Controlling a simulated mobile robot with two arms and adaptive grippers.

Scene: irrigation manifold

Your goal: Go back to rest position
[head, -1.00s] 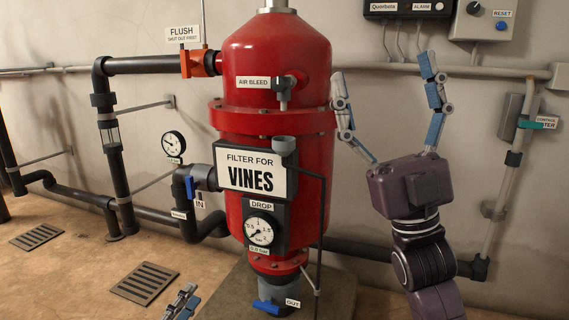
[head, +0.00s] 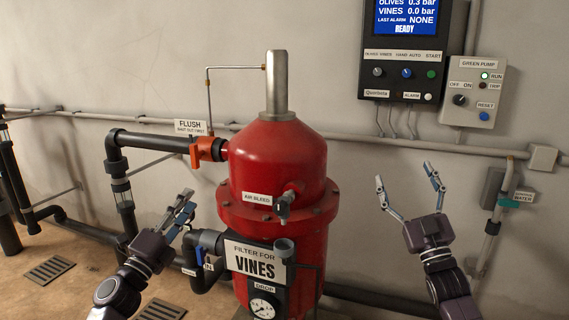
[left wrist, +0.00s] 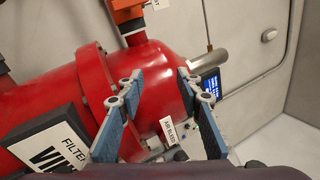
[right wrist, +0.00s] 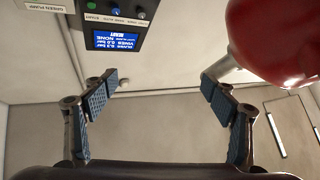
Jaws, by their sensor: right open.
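My left gripper (head: 186,205) is raised in front of the wall, left of the red filter tank (head: 275,165). In the left wrist view my left gripper (left wrist: 160,80) has its fingers apart with nothing between them. My right gripper (head: 407,178) is raised to the right of the tank, fingers spread and pointing up. In the right wrist view my right gripper (right wrist: 160,82) is wide open and empty. Neither gripper appears to touch anything.
The orange flush valve (head: 207,150) and black pipes stand behind my left gripper. The air bleed valve (head: 286,203) sticks out of the tank. A controller with a blue screen (head: 405,50) and a green pump box (head: 472,95) hang on the wall. Open space separates the tank from my right gripper.

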